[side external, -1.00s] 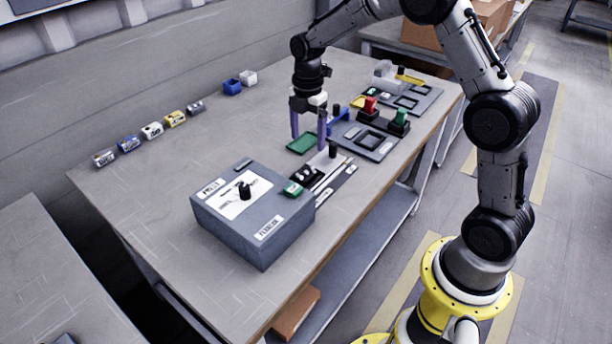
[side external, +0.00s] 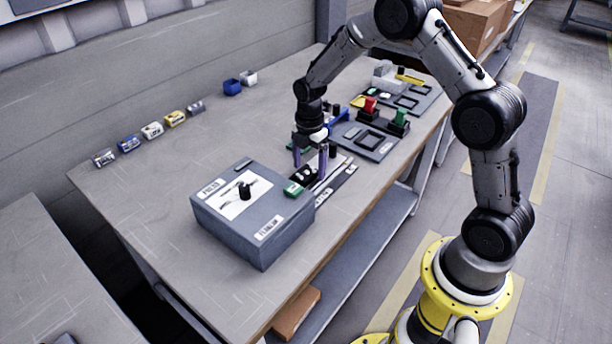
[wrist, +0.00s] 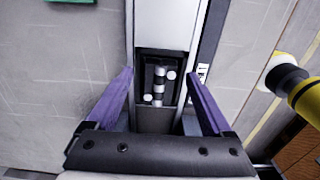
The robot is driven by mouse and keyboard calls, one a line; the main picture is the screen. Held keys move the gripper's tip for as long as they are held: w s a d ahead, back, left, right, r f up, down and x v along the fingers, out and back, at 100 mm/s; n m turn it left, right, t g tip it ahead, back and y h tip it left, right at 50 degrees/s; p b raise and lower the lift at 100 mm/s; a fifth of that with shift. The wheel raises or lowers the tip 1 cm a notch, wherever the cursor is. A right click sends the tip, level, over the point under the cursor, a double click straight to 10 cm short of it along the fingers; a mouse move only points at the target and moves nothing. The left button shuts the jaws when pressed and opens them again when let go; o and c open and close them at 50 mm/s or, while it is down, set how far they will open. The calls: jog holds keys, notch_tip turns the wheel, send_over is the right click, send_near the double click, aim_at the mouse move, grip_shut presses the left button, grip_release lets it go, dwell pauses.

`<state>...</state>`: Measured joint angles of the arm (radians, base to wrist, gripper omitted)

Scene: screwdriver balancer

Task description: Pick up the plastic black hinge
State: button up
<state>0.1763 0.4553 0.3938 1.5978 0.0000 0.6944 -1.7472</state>
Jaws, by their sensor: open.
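The black plastic hinge (wrist: 160,82) lies in a dark recess of a grey strip-shaped holder (wrist: 164,25), with round white spots and pale barrel parts on it. In the side view the black hinge (side external: 302,175) sits just behind the grey box, partly hidden by a finger. My gripper (side external: 309,172) is low over the holder, purple fingers pointing down. In the wrist view the open fingers of my gripper (wrist: 160,73) stand on either side of the hinge, with gaps and nothing between them held. I cannot tell the exact height of the fingertips.
A grey box (side external: 250,215) with a black knob stands close in front. A green block (side external: 293,188) is beside the holder. Grey trays (side external: 366,140) with red and green parts lie behind. Small containers line the far left; the table's left middle is clear.

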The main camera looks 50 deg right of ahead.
grip_shut()
jog(key=shift+r, duration=0.1)
dwell(0.3)
